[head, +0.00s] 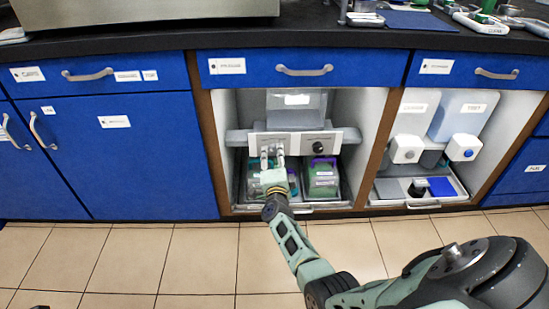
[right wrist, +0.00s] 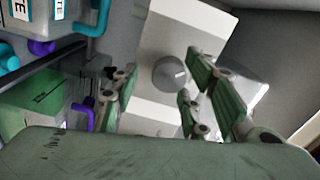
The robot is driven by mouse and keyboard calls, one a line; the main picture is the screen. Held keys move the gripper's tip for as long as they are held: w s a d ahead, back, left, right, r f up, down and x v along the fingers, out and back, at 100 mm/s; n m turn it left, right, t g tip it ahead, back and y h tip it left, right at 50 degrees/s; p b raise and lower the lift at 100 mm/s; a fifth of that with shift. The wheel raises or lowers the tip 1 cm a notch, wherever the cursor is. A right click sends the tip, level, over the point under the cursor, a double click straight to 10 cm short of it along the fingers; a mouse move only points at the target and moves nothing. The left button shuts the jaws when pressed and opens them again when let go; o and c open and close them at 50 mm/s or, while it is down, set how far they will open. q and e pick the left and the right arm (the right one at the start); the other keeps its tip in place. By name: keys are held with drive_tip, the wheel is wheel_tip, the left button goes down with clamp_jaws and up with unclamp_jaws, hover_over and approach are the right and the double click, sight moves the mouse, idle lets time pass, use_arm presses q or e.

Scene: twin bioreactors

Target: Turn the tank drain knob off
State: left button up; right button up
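A pale control panel (head: 296,143) sits inside the open middle cabinet bay, below a translucent tank (head: 297,105). A dark round knob (head: 318,148) shows on its right half. My right gripper (head: 272,158) is in front of the panel's left half and hides part of it. In the right wrist view, a grey round knob (right wrist: 170,73) on a white face lies between and beyond the spread fingers of my right gripper (right wrist: 162,100). The fingers are open and look apart from the knob. I cannot read which knob is the tank drain. My left gripper is out of view.
Green-topped containers (head: 323,178) stand in trays below the panel, with a purple handle beside one. The right bay holds two tanks with dispensers (head: 405,148). Blue drawers and a dark counter (head: 310,38) are above. The tiled floor is clear.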

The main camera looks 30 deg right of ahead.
drive_tip(key=shift+r, duration=0.1)
drive_tip(key=v, duration=0.7)
drive_tip(key=shift+s+a, duration=0.2)
idle(0.4)
